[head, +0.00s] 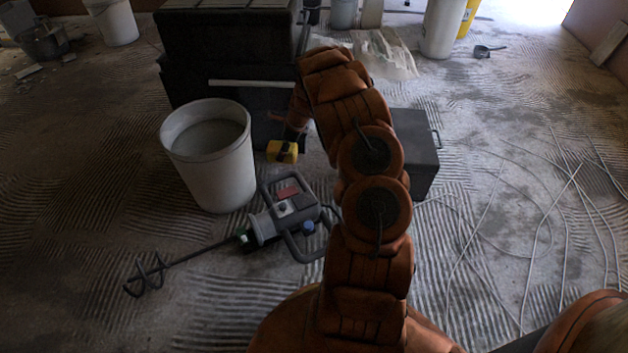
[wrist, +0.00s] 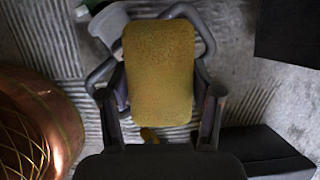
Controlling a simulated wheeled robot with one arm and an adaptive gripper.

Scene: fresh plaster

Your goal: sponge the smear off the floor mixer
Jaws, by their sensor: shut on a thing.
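The floor mixer (head: 283,209) lies on its side on the floor, its paddle end (head: 147,276) toward the lower left. A red patch (head: 288,192) shows on top of its body; I cannot tell whether it is the smear or a label. My gripper (head: 287,141) is shut on a yellow sponge (head: 281,152), held behind the mixer, apart from it in the head view. The wrist view shows the sponge (wrist: 160,72) between the fingers, covering much of what lies beyond. My arm hides part of the gripper in the head view.
A white bucket (head: 212,160) stands left of the sponge, close behind the mixer. Black cases (head: 225,45) stack behind it, and a dark box (head: 415,150) stands right of my arm. Loose cable (head: 530,230) lies on the right floor. The front left floor is clear.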

